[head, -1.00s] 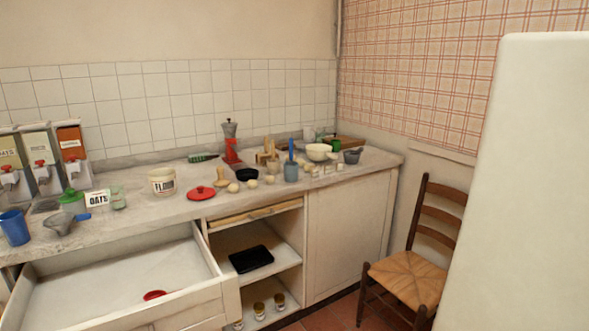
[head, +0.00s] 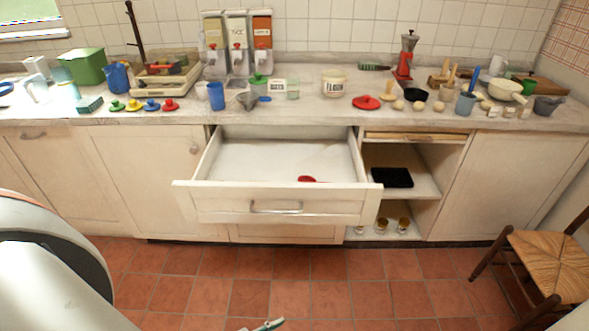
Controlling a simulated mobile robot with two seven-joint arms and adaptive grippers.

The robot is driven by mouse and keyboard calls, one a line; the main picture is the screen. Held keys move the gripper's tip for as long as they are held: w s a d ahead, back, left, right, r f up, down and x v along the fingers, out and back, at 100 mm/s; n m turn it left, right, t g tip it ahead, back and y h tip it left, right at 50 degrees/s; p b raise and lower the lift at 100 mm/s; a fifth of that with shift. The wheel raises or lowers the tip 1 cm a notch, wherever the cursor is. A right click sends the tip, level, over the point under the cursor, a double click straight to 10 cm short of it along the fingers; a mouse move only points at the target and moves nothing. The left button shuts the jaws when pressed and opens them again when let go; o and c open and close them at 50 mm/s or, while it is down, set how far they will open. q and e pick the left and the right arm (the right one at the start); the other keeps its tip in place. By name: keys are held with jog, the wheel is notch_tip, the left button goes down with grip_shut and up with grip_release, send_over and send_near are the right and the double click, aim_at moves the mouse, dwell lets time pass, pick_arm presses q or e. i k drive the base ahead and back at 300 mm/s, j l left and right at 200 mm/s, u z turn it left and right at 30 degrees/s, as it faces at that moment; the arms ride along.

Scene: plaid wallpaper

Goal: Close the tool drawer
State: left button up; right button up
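The tool drawer (head: 276,203) is pulled well out below the counter, left of the open shelves. Its front has a metal bar handle (head: 276,207). Its pale inside is mostly bare, with a small red object (head: 308,179) near the front right. A white and dark part of my own body fills the lower left corner.
Open shelves (head: 405,180) hold a black tray (head: 391,177) and jars. A wooden chair (head: 545,262) stands at the right. Much of the tiled floor before the drawer is clear.

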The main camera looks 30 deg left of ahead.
aim_at(278, 155)
jog(key=u, duration=1.1)
